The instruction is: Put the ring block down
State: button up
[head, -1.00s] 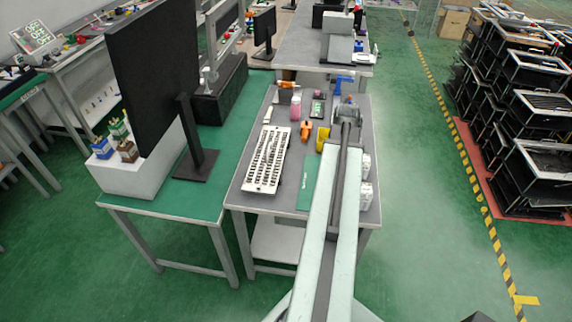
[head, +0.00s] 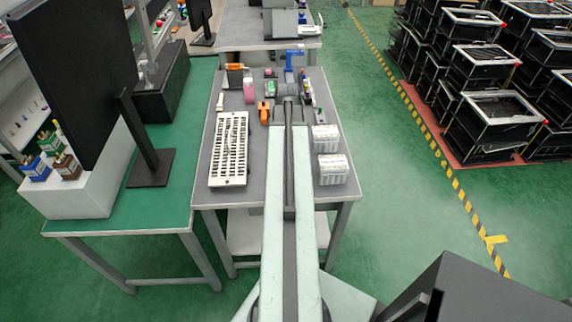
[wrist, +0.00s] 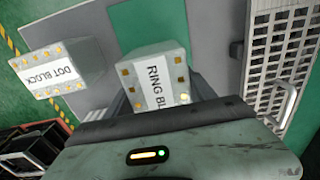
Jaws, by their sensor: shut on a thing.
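The ring block (wrist: 157,80) is a pale block with a white "RING BL…" label and gold dots on its top. In the wrist view it sits between the dark fingers of my gripper (wrist: 165,96), which is shut on it. A green mat (wrist: 150,22) shows just beyond the block; I cannot tell whether the block touches it. The dot block (wrist: 60,70) stands apart to the left on the grey table. In the head view my arm reaches over the table to my gripper (head: 289,92), and the held block is hidden.
Two pale blocks (head: 333,168) (head: 326,138) stand right of my arm near the table edge. A white slotted panel (head: 229,150) lies to the left. An orange item (head: 264,112), a pink item (head: 249,92) and a blue item (head: 294,58) are farther back.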

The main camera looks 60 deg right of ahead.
notch_tip(320, 180, down, 4)
jog(key=b, duration=0.3)
jog(key=shift+b, duration=0.4)
jog(key=shift+r, duration=0.25)
jog(key=shift+f, duration=0.15)
jog(key=o, duration=1.7)
jog(key=shift+o, duration=0.2)
notch_tip(320, 180, up, 13)
jog(key=p, duration=1.2)
jog(key=shift+f+p, duration=0.2)
jog(key=shift+p, duration=0.15)
jog(key=shift+f, duration=0.1)
